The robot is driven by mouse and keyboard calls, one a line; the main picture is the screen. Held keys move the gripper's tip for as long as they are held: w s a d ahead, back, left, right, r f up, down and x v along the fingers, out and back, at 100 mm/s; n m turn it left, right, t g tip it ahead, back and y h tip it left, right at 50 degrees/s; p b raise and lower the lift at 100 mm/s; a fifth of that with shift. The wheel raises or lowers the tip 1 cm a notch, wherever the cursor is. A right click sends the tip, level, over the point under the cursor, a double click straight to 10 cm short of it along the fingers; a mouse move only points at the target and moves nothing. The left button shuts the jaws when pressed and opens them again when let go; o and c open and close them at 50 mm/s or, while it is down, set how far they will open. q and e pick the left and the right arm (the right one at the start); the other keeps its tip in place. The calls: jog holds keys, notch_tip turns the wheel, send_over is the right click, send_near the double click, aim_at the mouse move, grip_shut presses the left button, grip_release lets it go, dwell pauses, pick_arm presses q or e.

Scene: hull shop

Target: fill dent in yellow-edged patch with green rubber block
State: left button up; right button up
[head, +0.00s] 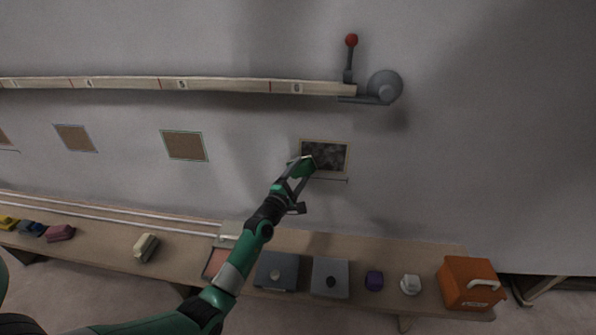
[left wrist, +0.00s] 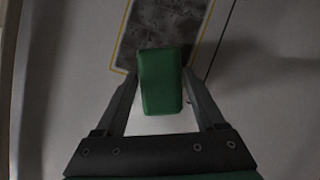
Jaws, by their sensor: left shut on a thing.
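The yellow-edged patch (head: 335,155) is on the grey hull wall, right of the middle in the head view. Its surface is dark and mottled; it also shows at the top of the left wrist view (left wrist: 150,30). My left gripper (head: 298,172) is at the patch's lower left corner. It is shut on the green rubber block (left wrist: 160,82), which lies between the fingertips and overlaps the patch's lower edge in the wrist view. I cannot tell whether the block touches the wall. The block (head: 302,163) is partly hidden by the gripper in the head view. My right gripper is not in view.
Brown patches (head: 184,145) sit further left on the wall. A numbered rail (head: 225,85) runs above, ending at a red-knobbed lever (head: 351,42). A bench (head: 390,249) below carries several blocks, grey boxes (head: 330,277) and an orange case (head: 468,284).

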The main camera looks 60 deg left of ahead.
pick_arm(q)
jog(key=w+d+f, duration=0.2)
jog(key=w+f, duration=0.2)
jog(key=shift+d, duration=0.4)
jog(key=shift+w+a+f+b, duration=0.15)
jog(key=shift+w+a+b, duration=0.55)
jog(key=shift+b, duration=0.6)
jog(key=shift+s+a, duration=0.1)
notch_tip(320, 180, up, 13)
jog(key=p, duration=1.2)
jog(key=shift+a, duration=0.15)
notch_tip(320, 180, down, 13)
jog(key=b, duration=1.2)
dwell(0.7)
